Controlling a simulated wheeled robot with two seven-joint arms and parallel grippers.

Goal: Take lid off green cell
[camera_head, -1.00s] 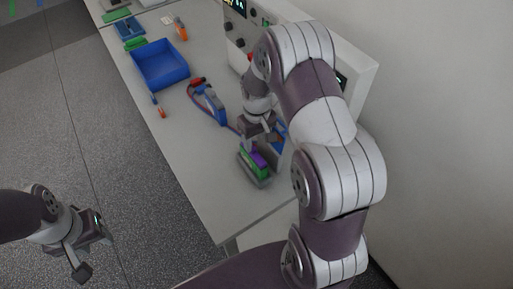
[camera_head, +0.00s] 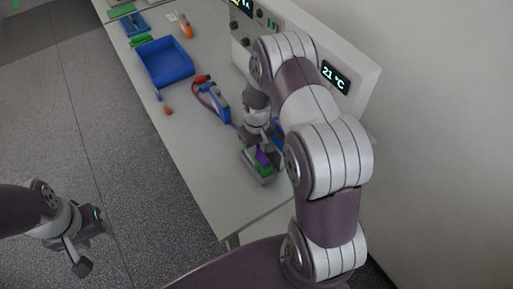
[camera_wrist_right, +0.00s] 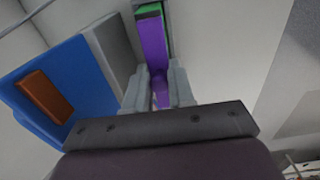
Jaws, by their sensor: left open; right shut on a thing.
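The green cell (camera_head: 265,171) sits at the near end of the bench, partly hidden by my right arm. A purple part (camera_head: 262,157) shows at it, below my right gripper (camera_head: 258,146). In the right wrist view, my right gripper (camera_wrist_right: 159,92) is shut on the purple part (camera_wrist_right: 152,45), and a bit of the green cell (camera_wrist_right: 149,9) shows at its far end. I cannot tell whether the purple part is the lid or whether it is apart from the cell. My left gripper (camera_head: 91,243) is open and empty, over the floor left of the bench.
A blue holder with an orange block (camera_wrist_right: 45,95) stands close beside my right gripper. Up the bench are a blue clamp-like tool (camera_head: 216,100) with a red cable, a blue bin (camera_head: 165,64) and a cycler (camera_head: 355,88) along the right.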

